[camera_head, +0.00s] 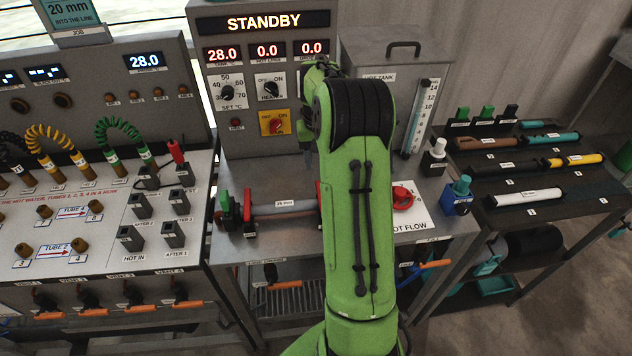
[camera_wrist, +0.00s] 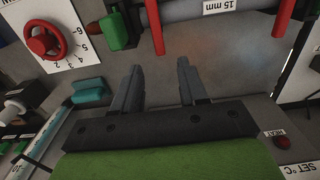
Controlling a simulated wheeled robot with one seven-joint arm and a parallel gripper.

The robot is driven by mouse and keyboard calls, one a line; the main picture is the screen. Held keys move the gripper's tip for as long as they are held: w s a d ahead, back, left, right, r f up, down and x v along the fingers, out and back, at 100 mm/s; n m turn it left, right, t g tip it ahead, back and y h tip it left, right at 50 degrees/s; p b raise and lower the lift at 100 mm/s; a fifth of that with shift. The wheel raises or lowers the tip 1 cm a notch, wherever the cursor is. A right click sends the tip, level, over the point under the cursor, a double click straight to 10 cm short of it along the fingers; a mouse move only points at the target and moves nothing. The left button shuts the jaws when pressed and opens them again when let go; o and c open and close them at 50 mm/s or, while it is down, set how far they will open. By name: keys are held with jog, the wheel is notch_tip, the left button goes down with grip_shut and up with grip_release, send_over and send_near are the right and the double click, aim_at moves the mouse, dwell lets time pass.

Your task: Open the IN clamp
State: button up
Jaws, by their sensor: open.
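A grey pipe labelled 15 mm (camera_head: 283,208) lies across the steel bench between two clamps. The left clamp has green parts (camera_head: 226,203) and an upright red lever (camera_head: 248,212). At the right end a red lever (camera_head: 319,198) shows beside my arm, which hides most of that clamp. In the wrist view, turned about upside down, that pipe (camera_wrist: 180,12) is at the top, with a green clamp part (camera_wrist: 117,28) and red lever (camera_wrist: 154,26), and another red lever (camera_wrist: 284,20) at right. I cannot read which clamp is IN. My gripper (camera_wrist: 158,76) is open and empty, apart from the pipe.
The STANDBY panel (camera_head: 245,90) stands behind the bench. A red flow handwheel (camera_head: 403,196) is right of my arm, near a tank (camera_head: 385,75) with a gauge. A hose board (camera_head: 85,225) is at left; a rack of tubes (camera_head: 540,170) is at right.

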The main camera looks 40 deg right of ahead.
notch_tip(320, 180, down, 8)
jog(key=shift+r+b, duration=0.2)
jog(key=shift+b, duration=0.25)
jog(key=shift+r, duration=0.1)
grip_shut()
